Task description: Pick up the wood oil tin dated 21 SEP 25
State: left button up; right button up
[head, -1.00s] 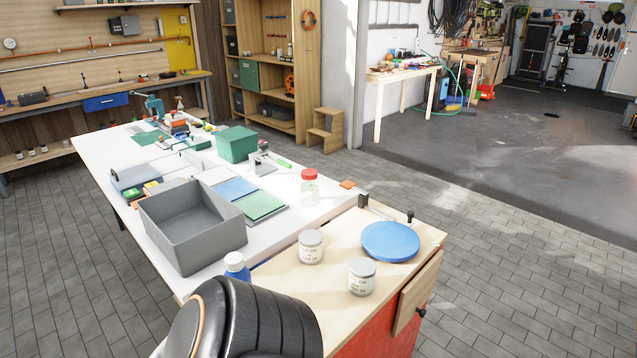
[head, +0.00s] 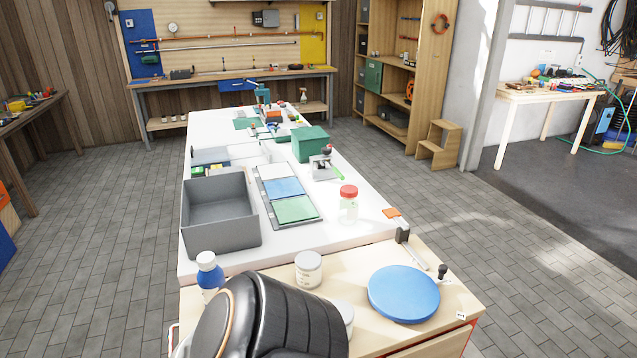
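Two small pale grey tins with lids stand on the wooden bench end. One tin (head: 308,269) is upright and mostly in plain view. The other tin (head: 345,314) stands nearer and is largely hidden behind a black ribbed part that looks like my own arm. Label text is too small to read, so I cannot tell which tin bears 21 SEP 25. Neither gripper shows in the head view.
A blue round disc (head: 403,293) lies right of the tins. A blue bottle with a white cap (head: 208,272) stands left. Behind are a grey bin (head: 220,238), a red-lidded jar (head: 348,204) and a green box (head: 311,144).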

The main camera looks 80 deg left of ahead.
aim_at(309, 264)
jog(key=i+u, duration=0.45)
jog(key=i+l+u, duration=0.2)
jog(key=i+u, duration=0.3)
jog(key=k+u, duration=0.1)
jog(key=u, duration=1.45)
